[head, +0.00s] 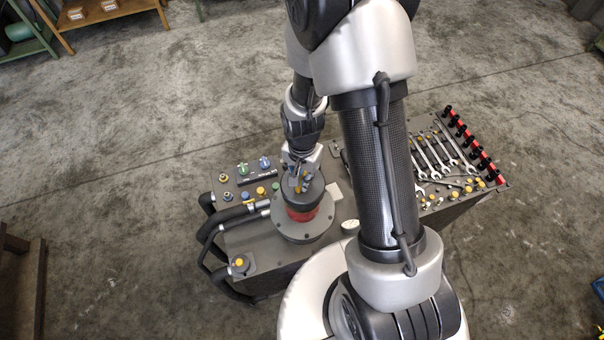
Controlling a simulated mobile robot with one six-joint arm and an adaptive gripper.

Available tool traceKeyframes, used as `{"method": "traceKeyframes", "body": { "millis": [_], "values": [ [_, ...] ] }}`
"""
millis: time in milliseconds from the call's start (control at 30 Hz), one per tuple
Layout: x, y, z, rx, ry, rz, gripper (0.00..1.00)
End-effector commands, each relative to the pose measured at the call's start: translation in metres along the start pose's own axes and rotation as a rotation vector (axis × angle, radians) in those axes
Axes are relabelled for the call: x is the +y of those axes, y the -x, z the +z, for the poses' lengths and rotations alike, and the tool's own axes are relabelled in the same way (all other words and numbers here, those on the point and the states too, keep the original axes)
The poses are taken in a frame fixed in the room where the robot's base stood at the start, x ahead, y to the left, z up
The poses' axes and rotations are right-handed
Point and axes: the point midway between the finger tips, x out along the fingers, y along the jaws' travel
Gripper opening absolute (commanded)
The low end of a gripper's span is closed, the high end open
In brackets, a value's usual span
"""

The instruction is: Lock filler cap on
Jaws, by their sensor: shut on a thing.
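The filler cap (317,197) is a dark round disc on top of a red ring (301,215). The ring stands on a wide grey round flange (286,232) with bolt holes, on the grey machine top. My gripper (302,184) points down onto the top of the cap and is shut on it. The fingers cover the middle of the cap, so the exact grip point is hard to make out. The cap looks level and seated on the red ring; any gap between them cannot be made out.
Left of the flange are a panel (235,171) with knobs and fittings, and dark hoses (230,217). Right, partly behind my arm, a tool board (471,193) holds wrenches and red-and-black pieces. Open concrete floor surrounds the machine.

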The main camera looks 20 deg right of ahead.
Motion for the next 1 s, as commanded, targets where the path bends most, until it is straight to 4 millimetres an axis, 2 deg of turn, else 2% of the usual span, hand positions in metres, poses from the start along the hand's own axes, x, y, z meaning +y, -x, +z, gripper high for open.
{"method": "traceKeyframes", "body": {
  "millis": [100, 600, 1000],
  "values": [
    [0.0, -0.015, 0.0, 0.0, 0.0, 0.0, 0.0],
    [0.002, -0.064, 0.002, -0.004, 0.0, 0.004, 0.0],
    [0.003, -0.069, 0.004, -0.009, 0.001, 0.009, 0.0]
  ]
}}
